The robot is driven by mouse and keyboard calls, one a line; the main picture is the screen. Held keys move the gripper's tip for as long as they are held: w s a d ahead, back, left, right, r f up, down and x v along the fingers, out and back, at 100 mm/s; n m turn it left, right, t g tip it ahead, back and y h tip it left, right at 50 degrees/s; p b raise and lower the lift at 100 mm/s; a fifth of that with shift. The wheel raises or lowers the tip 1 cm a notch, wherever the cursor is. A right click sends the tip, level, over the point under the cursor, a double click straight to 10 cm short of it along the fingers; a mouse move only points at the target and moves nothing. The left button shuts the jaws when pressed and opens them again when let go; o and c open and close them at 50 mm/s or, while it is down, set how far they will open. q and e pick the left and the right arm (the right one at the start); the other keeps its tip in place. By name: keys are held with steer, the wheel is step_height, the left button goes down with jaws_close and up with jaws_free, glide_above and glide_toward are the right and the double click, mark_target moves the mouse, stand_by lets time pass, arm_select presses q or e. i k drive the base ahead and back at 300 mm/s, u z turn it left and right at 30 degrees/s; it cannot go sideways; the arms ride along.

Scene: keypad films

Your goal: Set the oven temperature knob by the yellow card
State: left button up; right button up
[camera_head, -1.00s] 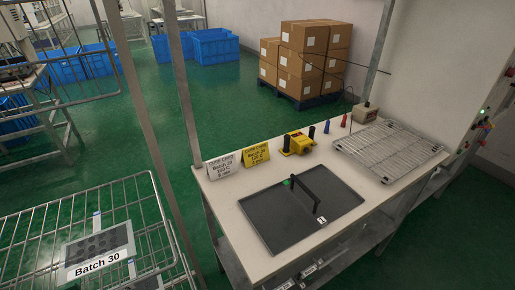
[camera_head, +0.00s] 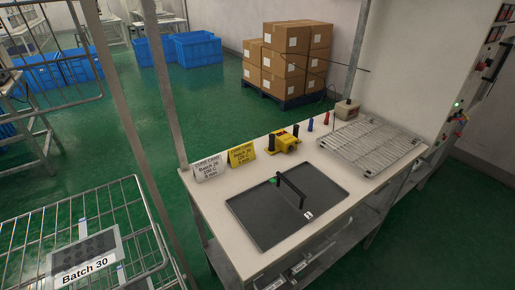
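The yellow card (camera_head: 241,154) stands on the white bench as a small tent. Its print seems to read "CURE CARD", "Batch 30", "120 C" and a time in minutes; the digits are too small to be sure. A white card (camera_head: 208,167) stands just left of it, with similar print and Batch 20 or 30. An oven control panel (camera_head: 492,45) with dark knobs or handles is cut off at the upper right edge; no temperature scale can be read. Neither of my grippers is in view.
A dark tray (camera_head: 287,205) with a black handle, a yellow device (camera_head: 285,143) and a wire rack (camera_head: 369,144) lie on the bench (camera_head: 262,262). Boxes (camera_head: 287,63) stand on a pallet behind. Green floor between is clear.

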mark_target(481, 67)
steer(key=z, duration=1.95)
steer(key=k, duration=0.5)
steer(key=z, duration=1.1)
steer(key=i, duration=3.1)
steer(key=u, duration=0.15)
steer(key=i, duration=2)
steer(key=u, duration=1.65)
steer(key=i, duration=1.05)
steer(key=u, duration=1.2)
